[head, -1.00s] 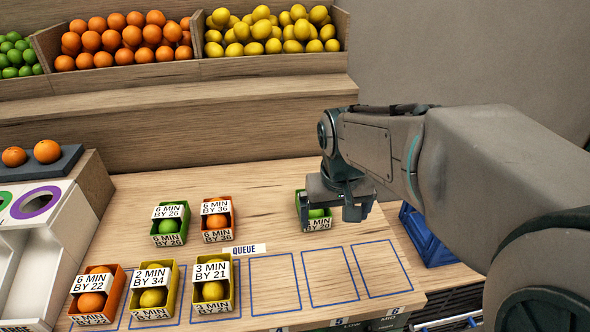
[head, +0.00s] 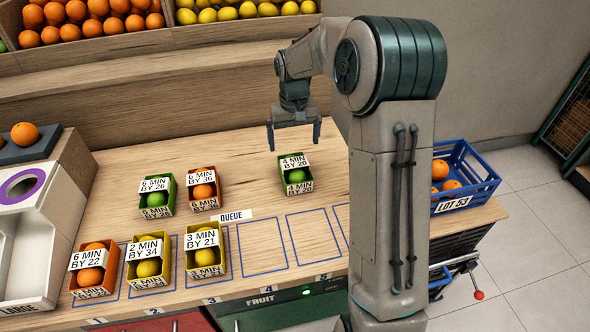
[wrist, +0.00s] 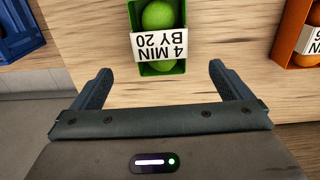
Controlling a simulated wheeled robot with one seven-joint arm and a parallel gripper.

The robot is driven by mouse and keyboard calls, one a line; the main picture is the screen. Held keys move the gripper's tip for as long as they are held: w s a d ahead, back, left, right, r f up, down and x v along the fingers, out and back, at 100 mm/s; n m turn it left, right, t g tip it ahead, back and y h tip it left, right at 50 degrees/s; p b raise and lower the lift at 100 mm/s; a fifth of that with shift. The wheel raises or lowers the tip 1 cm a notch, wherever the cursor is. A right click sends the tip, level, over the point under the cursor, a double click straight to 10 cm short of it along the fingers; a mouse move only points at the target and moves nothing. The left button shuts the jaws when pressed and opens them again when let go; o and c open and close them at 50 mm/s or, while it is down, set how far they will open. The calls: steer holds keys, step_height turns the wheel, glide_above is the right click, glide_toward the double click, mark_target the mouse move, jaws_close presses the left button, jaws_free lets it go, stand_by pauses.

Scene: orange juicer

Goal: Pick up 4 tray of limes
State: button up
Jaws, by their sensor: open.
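A green tray of limes (head: 295,174) labelled "4 MIN BY 20" stands on the wooden counter, right of the other trays and behind the queue outlines. My gripper (head: 294,148) is open and empty, above and behind this tray in the head view. In the wrist view the tray (wrist: 161,66) lies ahead, roughly centred between my spread fingers (wrist: 161,72), not gripped. Its label and two limes show there. A second green tray (head: 156,198) labelled "6 MIN BY 26" holds limes further left.
An orange tray (head: 203,190) stands beside the second green tray. Three filled trays, orange (head: 94,269) and two yellow (head: 148,262), occupy left queue outlines; outlines to the right are empty. A blue crate (head: 467,172) of oranges stands right of my arm.

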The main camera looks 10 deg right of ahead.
mark_target(295, 162)
step_height(295, 162, down, 4)
steer(key=shift+f, duration=0.25)
steer(key=shift+s+f+p, duration=0.25)
steer(key=shift+f+p, duration=0.1)
steer(key=shift+f, duration=1)
steer(key=shift+s+f+p, duration=0.2)
steer(key=shift+f+p, duration=0.15)
steer(key=shift+f, duration=0.95)
steer(key=c, duration=1.2)
